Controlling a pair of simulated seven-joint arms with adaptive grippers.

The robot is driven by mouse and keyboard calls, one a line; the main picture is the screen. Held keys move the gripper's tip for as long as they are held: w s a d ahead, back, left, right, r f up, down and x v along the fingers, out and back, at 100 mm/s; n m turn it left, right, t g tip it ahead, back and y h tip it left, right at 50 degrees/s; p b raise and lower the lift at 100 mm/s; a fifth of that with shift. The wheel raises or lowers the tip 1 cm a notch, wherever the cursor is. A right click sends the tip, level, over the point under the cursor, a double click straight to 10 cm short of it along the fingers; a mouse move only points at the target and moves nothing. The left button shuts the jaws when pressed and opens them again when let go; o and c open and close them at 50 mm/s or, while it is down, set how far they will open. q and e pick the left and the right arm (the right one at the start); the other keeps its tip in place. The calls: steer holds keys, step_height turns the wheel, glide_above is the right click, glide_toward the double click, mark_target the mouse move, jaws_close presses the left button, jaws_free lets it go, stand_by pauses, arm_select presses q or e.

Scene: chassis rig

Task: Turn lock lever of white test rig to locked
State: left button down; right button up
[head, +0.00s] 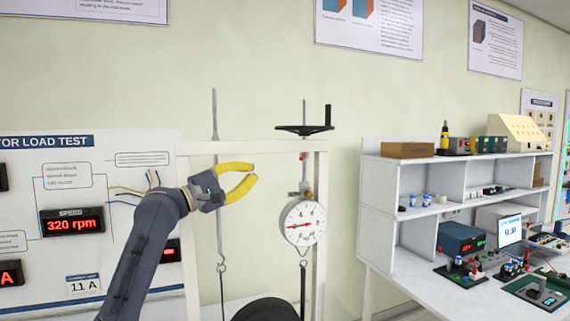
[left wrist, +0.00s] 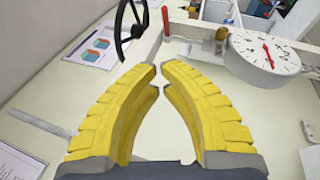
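The white test rig (head: 320,225) is an upright frame with a black handwheel (head: 305,130) on top and a round dial gauge (head: 302,223) hanging inside. A small red part (head: 303,156) shows just under the top beam. In the left wrist view a red part (left wrist: 166,20) stands beside the handwheel (left wrist: 131,22), past the fingertips; it looks like the lock lever, but its setting cannot be told. My left gripper (head: 256,172) is left of it, apart from it, with yellow fingers slightly parted and nothing between them (left wrist: 160,68). My right gripper is not in view.
A thin vertical rod (head: 215,120) stands behind my left gripper. A dark round weight (head: 266,310) is low in the frame. A load test panel (head: 85,180) is at the left. A white shelf bench (head: 405,225) with instruments is at the right.

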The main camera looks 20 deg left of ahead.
mark_target(303, 157)
arm_select(q)
steer(key=s+d+f+x, duration=0.1)
steer(key=x, duration=1.1)
steer(key=shift+w+d+y, duration=0.15)
steer(key=shift+d+y, duration=0.15)
steer(key=shift+d, duration=0.15)
steer(key=shift+d+n, duration=0.2)
steer(key=shift+n, duration=0.1)
